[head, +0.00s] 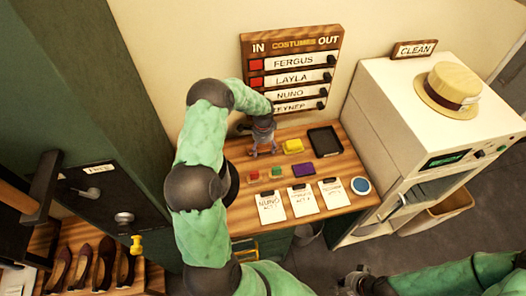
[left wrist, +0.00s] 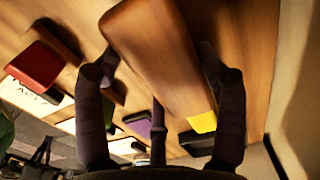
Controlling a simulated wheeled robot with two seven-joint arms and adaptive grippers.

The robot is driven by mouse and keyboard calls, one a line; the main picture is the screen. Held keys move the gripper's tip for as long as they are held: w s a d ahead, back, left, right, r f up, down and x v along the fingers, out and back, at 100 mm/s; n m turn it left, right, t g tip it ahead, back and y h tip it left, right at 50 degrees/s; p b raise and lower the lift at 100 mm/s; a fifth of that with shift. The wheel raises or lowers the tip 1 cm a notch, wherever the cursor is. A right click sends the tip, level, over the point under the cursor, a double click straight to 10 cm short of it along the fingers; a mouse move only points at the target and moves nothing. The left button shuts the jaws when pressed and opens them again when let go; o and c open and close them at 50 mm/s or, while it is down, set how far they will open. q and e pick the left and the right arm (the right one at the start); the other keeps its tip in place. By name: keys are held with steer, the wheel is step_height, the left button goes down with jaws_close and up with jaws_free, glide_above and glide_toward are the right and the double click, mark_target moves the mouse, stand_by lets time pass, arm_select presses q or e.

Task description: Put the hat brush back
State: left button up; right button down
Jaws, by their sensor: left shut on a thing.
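The hat brush (left wrist: 160,55), a long brown wooden block with rounded ends, fills the upper middle of the left wrist view. My left gripper (head: 262,152) reaches down over the back left of the wooden table (head: 240,212). Its dark fingers, also in the left wrist view (left wrist: 160,105), are shut around the brush. In the head view the gripper hides the brush, and I cannot tell whether it touches the table. My right gripper (head: 357,284) shows only in part at the bottom edge, away from the table; its fingers are unclear.
A black tray (head: 325,141) lies at the table's back right. Yellow (head: 293,146), purple (head: 303,168), green and red blocks, several labelled cards and a blue round tin (head: 361,185) lie nearby. The costumes board (head: 291,70) is behind; a white cabinet (head: 385,90) bears a straw hat (head: 449,90).

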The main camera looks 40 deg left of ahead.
mark_target(263, 147)
arm_select(q)
steer(key=shift+f, duration=1.2)
steer(key=shift+f, duration=0.15)
steer(key=o, duration=1)
steer(key=shift+s, duration=0.1)
step_height(263, 147, up, 12)
steer(key=shift+r, duration=0.15)
